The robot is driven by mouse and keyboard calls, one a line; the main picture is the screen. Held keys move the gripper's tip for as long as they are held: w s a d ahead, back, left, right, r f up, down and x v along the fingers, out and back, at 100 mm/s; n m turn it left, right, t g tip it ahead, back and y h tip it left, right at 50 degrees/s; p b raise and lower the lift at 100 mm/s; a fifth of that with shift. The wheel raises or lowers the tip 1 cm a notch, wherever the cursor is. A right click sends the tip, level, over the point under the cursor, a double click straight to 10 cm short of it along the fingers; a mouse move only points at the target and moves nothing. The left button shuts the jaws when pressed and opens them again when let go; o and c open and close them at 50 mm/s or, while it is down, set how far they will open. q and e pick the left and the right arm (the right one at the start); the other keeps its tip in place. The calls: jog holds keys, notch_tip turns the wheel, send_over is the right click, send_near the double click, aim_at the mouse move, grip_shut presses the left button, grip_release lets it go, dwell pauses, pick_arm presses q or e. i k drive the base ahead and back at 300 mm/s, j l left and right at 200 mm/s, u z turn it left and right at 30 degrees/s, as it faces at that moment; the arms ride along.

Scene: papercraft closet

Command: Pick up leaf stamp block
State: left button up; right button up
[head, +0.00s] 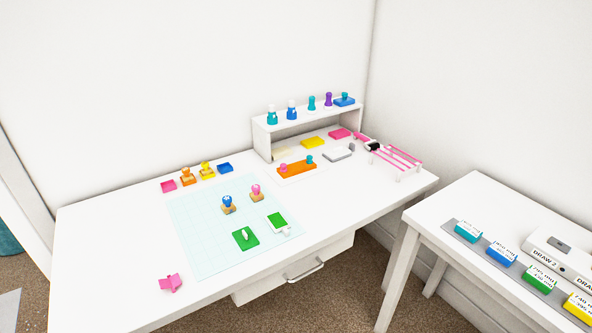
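A flat green block with a white leaf-like shape on top (245,238) lies on the pale blue mat (200,255) on the white desk; it looks like the leaf stamp block, but it is too small to be sure. A green and white pad-like piece (278,222) lies just right of it, apart from it. Neither of my grippers is in the head view.
Blue-topped (228,204) and pink-topped (256,193) stamps stand behind the green block. Coloured pads and stamps line the desk's back. A pink piece (171,283) lies front left. A white shelf (263,140) holds bottles. The desk's front left (105,265) is clear.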

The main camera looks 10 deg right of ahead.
aim_at(257, 195)
jog(key=i+l+u, duration=0.2)
jog(key=u, duration=0.2)
jog(key=i+l+u, duration=0.15)
jog(key=l+u, duration=0.25)
jog(key=i+l+u, duration=0.1)
jog(key=l+u, duration=0.3)
